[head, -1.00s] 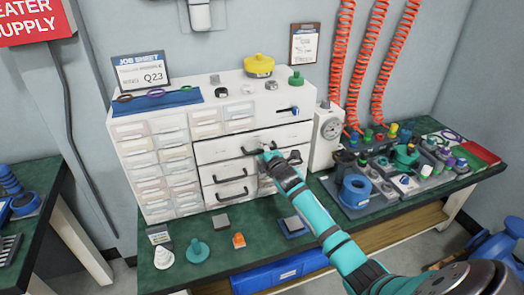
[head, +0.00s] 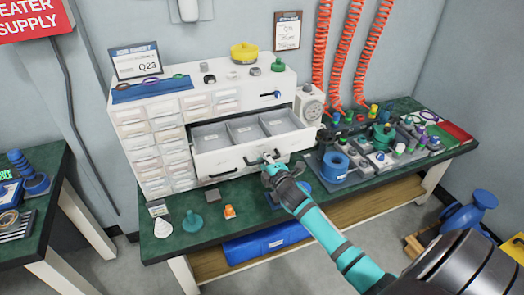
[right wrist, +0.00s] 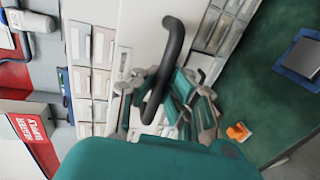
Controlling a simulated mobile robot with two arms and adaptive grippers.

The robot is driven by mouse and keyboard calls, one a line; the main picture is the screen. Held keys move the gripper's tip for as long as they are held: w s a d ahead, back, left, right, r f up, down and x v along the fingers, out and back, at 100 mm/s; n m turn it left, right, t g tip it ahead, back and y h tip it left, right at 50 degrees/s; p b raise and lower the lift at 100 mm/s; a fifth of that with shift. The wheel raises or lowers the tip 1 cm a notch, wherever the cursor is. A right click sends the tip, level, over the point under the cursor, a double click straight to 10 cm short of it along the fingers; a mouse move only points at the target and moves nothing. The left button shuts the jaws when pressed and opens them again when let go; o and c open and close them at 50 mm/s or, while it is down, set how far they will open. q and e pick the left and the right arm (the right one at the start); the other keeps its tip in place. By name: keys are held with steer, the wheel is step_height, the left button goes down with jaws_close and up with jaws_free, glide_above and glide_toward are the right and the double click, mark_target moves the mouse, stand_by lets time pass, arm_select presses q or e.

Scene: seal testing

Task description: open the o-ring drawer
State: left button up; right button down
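My right gripper (head: 268,161) is at the drawer's front, shut around the handle near one end. Its fingers (right wrist: 165,100) show on both sides of the handle in the right wrist view; their tips are partly hidden. My left gripper is out of view.
Small drawers (head: 148,150) fill the cabinet's left side. A grey square block (head: 193,196), a teal cone-shaped part and an orange part (head: 229,211) lie on the green bench in front. A blue ring part (head: 334,166) and several fittings stand to the right.

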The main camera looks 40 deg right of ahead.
steer(key=shift+s+a, duration=0.1)
steer(key=shift+s, duration=0.45)
steer(key=c, duration=1.4)
jaws_free()
steer(key=shift+o, duration=0.2)
steer(key=v, duration=1.2)
steer(key=s+a+f+m+g+y, duration=0.15)
steer(key=s+f, duration=0.25)
steer(key=f, duration=0.6)
steer(key=s+a+f+m+g, duration=0.1)
steer(key=s+f+m+g, duration=0.2)
steer(key=f, duration=0.8)
steer(key=s+a+f+m+g+y, duration=0.15)
steer(key=s+f, duration=0.25)
steer(key=f, duration=0.6)
steer(key=s+a+f+m+g, duration=0.2)
steer(key=s+f, duration=0.4)
steer(key=s, duration=0.4)
steer(key=s+a+f+m+g, duration=0.2)
steer(key=s+a+f, duration=0.3)
steer(key=s, duration=0.5)
steer(key=s+a+f+m+g, duration=0.3)
steer(key=s+f+g, duration=0.1)
steer(key=s+f, duration=0.4)
steer(key=shift+s+a+f+y, duration=0.2)
steer(key=shift+s+y, duration=0.2)
steer(key=shift+s, duration=0.7)
